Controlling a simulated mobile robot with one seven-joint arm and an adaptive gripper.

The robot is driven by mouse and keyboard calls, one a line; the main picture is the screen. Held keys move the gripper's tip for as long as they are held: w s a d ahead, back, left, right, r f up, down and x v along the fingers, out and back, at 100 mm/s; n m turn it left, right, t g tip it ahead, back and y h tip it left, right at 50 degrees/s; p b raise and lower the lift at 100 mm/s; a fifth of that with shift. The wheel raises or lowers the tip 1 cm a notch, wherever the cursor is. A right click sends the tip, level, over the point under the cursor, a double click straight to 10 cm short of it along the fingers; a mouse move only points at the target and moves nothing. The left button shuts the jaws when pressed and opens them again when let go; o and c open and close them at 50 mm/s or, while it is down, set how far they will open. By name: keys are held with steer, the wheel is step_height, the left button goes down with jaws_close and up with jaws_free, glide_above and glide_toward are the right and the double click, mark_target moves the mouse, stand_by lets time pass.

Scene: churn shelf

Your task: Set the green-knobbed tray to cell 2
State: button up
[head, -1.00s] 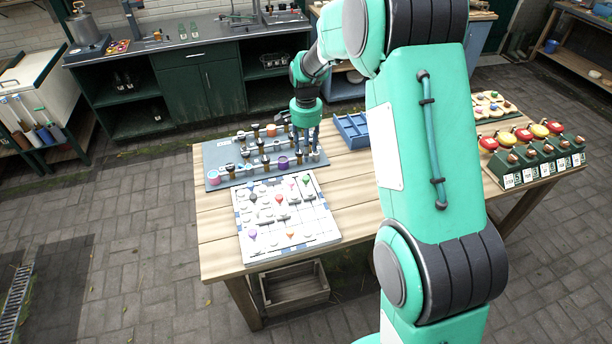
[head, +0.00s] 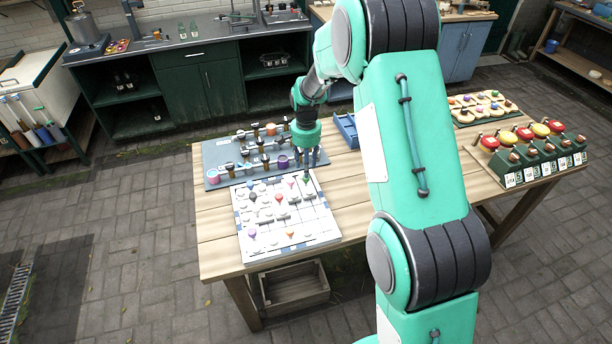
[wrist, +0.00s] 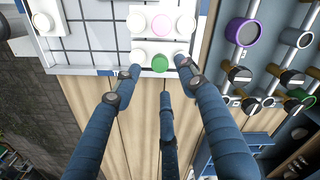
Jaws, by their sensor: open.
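A white gridded board (head: 291,240) lies on the wooden table and carries several white trays with coloured knobs. The green knob (wrist: 160,63) sits at the board's edge in the wrist view, with white round bumps on both sides and a pink knob (wrist: 161,24) beyond it. In the head view the green knob (head: 306,180) is small, near the board's far right corner. My gripper (head: 309,164) is above that corner. In the wrist view my gripper (wrist: 158,76) is open, its blue fingers spread around the green knob. I cannot tell whether they touch it, or which cell is 2.
A blue rack (head: 347,131) is to the right of my gripper. Green holders with red and yellow tops (head: 540,150) stand at the table's right end. A wooden crate (head: 295,290) is below.

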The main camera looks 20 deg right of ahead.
mark_target(306, 182)
steer(key=shift+f, duration=2.5)
jaws_close()
